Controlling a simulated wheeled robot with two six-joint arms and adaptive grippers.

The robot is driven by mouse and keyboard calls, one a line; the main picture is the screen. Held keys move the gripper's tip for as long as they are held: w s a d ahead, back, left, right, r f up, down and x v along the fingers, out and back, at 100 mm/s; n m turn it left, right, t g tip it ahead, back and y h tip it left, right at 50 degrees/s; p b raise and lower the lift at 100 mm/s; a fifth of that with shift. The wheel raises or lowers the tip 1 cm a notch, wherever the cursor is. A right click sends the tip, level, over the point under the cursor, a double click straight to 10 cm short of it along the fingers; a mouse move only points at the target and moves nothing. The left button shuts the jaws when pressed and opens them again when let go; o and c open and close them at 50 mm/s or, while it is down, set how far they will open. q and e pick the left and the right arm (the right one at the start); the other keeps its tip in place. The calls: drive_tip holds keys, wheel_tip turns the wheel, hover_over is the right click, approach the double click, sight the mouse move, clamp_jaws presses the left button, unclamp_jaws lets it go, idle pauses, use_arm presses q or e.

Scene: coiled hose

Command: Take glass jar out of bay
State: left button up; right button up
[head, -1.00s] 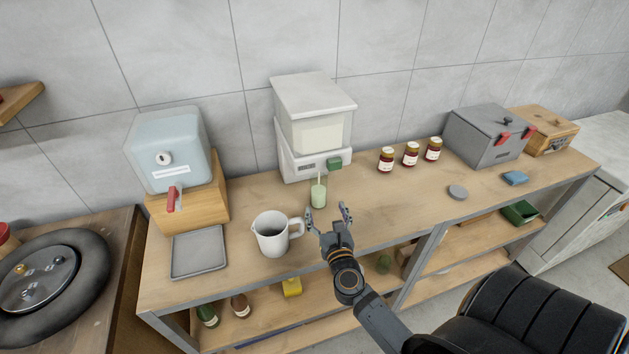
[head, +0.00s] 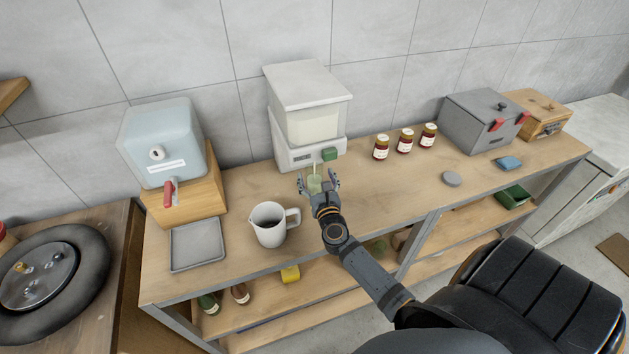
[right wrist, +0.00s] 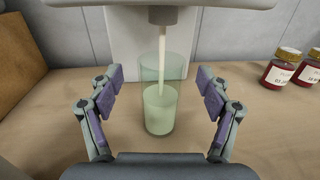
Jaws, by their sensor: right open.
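The glass jar (right wrist: 160,108) stands upright under the spout of the white dispenser (head: 305,115), partly full of pale green liquid. In the right wrist view a pale stream runs from the spout down into the jar. My right gripper (head: 319,182) is open, with one finger on each side of the jar. In the right wrist view the gripper (right wrist: 160,92) shows gaps between both fingers and the glass. In the head view the jar (head: 314,184) is partly hidden by the gripper. My left gripper is not in view.
A white pitcher (head: 268,226) stands left of my right gripper. Several-sided clutter is spread along the bench: red jam jars (head: 405,142) to the right, a grey disc (head: 452,179), a grey box (head: 482,124), and a tray (head: 196,246) under a blue dispenser (head: 160,145).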

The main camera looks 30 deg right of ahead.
drive_tip(key=x, duration=0.3)
drive_tip(key=shift+w+d+f, duration=0.1)
drive_tip(key=shift+w+d, duration=0.05)
drive_tip(key=c, duration=0.5)
clamp_jaws()
